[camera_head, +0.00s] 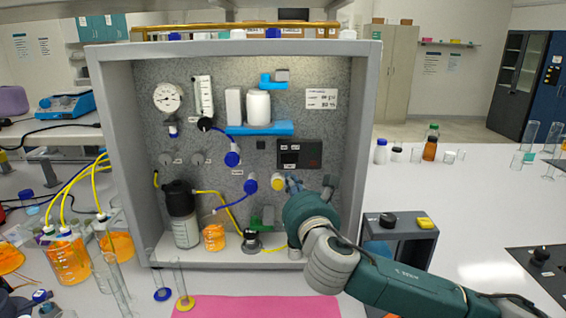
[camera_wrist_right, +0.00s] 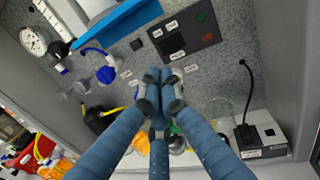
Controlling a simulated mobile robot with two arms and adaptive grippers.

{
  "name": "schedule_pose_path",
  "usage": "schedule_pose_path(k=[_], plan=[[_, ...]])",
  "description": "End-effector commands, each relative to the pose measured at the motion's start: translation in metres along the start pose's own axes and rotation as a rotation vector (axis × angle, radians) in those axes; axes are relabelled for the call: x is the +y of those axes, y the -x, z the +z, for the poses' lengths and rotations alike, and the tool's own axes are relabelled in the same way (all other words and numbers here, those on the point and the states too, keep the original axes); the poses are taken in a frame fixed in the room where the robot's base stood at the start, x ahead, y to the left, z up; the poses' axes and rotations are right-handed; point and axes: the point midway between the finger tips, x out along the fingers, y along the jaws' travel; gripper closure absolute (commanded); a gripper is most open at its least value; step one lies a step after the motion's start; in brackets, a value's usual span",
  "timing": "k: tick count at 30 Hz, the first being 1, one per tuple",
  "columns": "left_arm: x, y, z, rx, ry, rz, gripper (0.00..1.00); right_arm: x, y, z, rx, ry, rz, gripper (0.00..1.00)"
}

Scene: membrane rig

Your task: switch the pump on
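A dark control panel (camera_head: 300,154) is on the speckled back wall of the rig. In the right wrist view the panel (camera_wrist_right: 186,38) shows a green button (camera_wrist_right: 200,17) and a red button (camera_wrist_right: 208,38). Its labels are too small to read, and I cannot tell which part is the pump. My right gripper (camera_head: 291,183) is inside the rig, just below the panel. In the right wrist view its blue fingers (camera_wrist_right: 160,78) meet at the tips, with nothing seen between them. The tips appear apart from the buttons. My left gripper is not in view.
The rig's grey frame (camera_head: 364,130) stands close to my right arm. Above and left of the gripper is a blue shelf (camera_head: 260,128) with a white canister (camera_head: 258,106). A dark-capped bottle (camera_head: 184,215) and orange beaker (camera_head: 214,237) stand low inside. A pink mat (camera_head: 258,307) lies in front.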

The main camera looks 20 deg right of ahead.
Motion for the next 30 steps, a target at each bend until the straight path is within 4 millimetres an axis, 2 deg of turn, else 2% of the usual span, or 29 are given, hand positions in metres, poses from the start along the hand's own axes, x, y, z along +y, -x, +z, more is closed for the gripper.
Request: schedule_pose_path(k=[3,9,15,21,30], plan=[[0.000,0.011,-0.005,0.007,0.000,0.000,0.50,0.000,-0.027,0.003,0.002,-0.001,-0.003,1.00],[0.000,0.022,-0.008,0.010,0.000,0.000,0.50,0.000,-0.069,0.003,0.002,-0.001,-0.002,1.00],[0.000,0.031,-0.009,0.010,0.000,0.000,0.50,0.000,-0.096,0.001,0.002,-0.002,0.000,1.00],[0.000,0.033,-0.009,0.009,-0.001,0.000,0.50,0.001,-0.106,0.000,0.000,-0.001,0.001,1.00],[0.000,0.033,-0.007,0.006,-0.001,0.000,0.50,0.000,-0.107,0.000,0.000,-0.001,0.001,1.00]])
